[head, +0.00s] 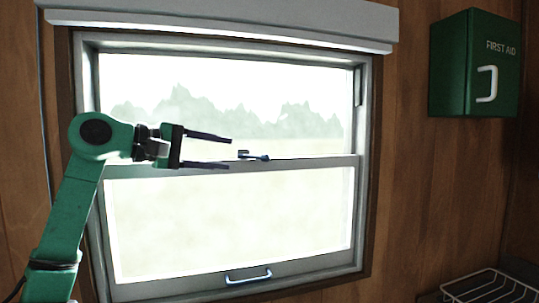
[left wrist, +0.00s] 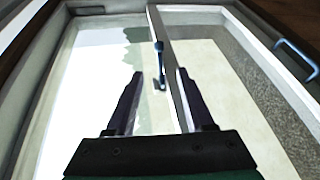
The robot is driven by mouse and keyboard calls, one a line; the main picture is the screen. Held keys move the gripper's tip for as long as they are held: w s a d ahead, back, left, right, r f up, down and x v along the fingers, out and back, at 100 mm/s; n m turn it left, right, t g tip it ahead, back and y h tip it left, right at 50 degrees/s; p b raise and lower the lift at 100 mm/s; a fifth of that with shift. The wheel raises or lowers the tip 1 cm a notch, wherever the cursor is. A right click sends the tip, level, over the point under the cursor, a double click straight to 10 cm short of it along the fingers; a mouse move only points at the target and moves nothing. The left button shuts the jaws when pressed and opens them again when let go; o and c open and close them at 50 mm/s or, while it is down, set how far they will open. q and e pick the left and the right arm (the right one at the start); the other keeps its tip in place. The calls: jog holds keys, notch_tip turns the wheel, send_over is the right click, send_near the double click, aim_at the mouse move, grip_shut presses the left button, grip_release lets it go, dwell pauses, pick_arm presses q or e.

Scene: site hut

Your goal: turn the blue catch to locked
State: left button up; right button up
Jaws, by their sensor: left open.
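The blue catch (head: 254,155) sits on the middle rail (head: 310,161) of the window, near the rail's centre. Its small lever points to the right in the head view. In the left wrist view the catch (left wrist: 159,66) lies ahead of my fingers, in line with the gap between them. My left gripper (head: 230,153) is open and empty, just left of the catch and apart from it, with its fingers pointing right. It also shows in the left wrist view (left wrist: 158,75). My right gripper is not in view.
A blue pull handle (head: 248,276) is on the bottom rail of the lower sash. A roller blind box (head: 220,24) runs above the window. A green first aid box (head: 474,63) hangs on the right wall. A wire basket (head: 488,286) stands at the lower right.

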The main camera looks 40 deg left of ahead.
aim_at(260, 158)
pick_arm(q)
jog(key=p+x, duration=0.2)
jog(key=x, duration=0.2)
jog(key=p+x, duration=0.2)
jog(key=x, duration=0.1)
jog(key=p+x, duration=0.3)
jog(key=x, duration=0.1)
jog(key=shift+w+d+r, duration=0.15)
jog(key=shift+w+r, duration=0.1)
jog(key=shift+w, duration=0.05)
jog(key=shift+f, duration=0.1)
jog(key=shift+s, duration=0.35)
jog(key=c, duration=0.3)
jog(key=shift+w, duration=0.15)
jog(key=c, duration=0.5)
grip_shut()
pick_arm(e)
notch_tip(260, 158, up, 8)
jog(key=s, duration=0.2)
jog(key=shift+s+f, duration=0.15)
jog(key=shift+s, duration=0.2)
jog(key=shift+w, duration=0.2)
